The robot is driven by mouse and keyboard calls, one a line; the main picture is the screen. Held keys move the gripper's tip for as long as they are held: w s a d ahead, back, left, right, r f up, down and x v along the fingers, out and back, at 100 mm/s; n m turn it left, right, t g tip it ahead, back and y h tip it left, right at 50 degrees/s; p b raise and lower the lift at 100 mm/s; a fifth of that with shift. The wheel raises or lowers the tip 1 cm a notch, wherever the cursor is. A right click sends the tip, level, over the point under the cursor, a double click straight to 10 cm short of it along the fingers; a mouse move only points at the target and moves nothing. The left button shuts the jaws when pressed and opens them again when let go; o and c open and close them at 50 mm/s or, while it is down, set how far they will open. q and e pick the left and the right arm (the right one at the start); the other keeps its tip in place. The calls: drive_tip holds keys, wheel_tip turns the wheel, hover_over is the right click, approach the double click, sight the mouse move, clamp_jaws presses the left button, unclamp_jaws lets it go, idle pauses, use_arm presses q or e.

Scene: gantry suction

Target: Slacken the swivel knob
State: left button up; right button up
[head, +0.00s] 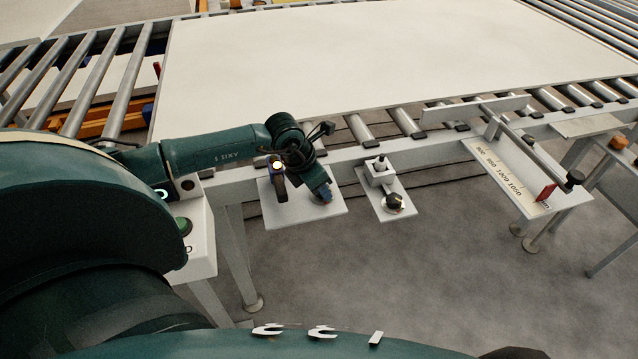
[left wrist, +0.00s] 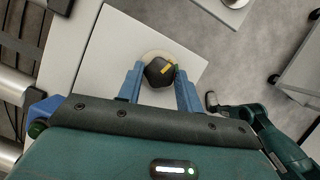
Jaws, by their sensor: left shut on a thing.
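The dark, many-sided knob with a yellow mark (left wrist: 160,71) sits on a pale round disc on a white plate (left wrist: 113,50). The plate also shows in the head view (head: 285,214), fixed beside the roller frame. My left gripper (head: 322,192) reaches down over this plate. In the left wrist view its blue fingers (left wrist: 158,84) are on both sides of the knob, shut on it. In the head view the gripper mostly hides the knob.
A second plate (head: 385,214) with a block and a dark knob (head: 393,202) stands to the right. Farther right is a ruler plate (head: 510,180) with a red pointer. A large white sheet (head: 380,55) lies on the rollers behind. A green-button box (head: 195,240) is at the left.

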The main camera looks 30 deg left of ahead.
idle(0.3)
use_arm(q)
drive_tip(key=o, duration=1)
drive_tip(key=b+v, duration=0.1)
drive_tip(key=v, duration=1.2)
drive_tip(key=shift+r, duration=0.2)
